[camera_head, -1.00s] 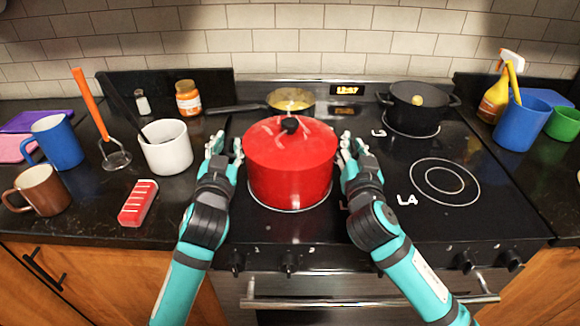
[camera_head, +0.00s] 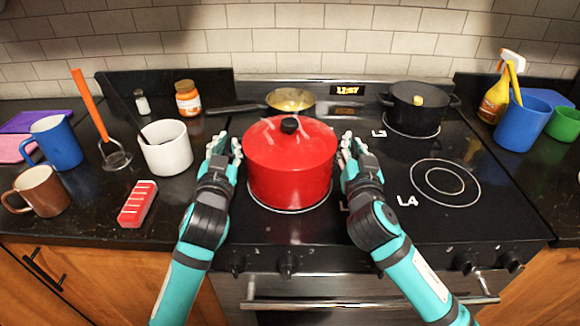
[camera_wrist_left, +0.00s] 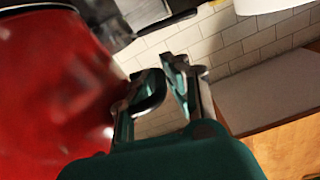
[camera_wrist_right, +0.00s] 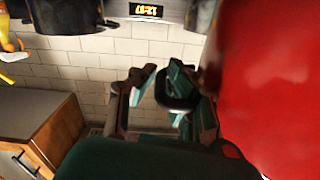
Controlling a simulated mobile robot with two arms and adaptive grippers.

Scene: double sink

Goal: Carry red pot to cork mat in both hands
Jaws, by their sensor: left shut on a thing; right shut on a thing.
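The red pot (camera_head: 290,172), with its red lid and black knob, stands upright on the front left burner of the stove. My left gripper (camera_head: 227,148) is at the pot's left side, shut on what seems to be its left handle, which its fingers hide. My right gripper (camera_head: 352,147) is at the right side, shut on the pot's right handle, also mostly hidden. The pot's red wall fills the left of the left wrist view (camera_wrist_left: 45,90) and the right of the right wrist view (camera_wrist_right: 270,75). I cannot see a cork mat in any view.
A frying pan (camera_head: 291,100) sits behind the red pot, its handle pointing left. A black pot (camera_head: 414,115) stands at the back right. The front right burner (camera_head: 445,182) is empty.

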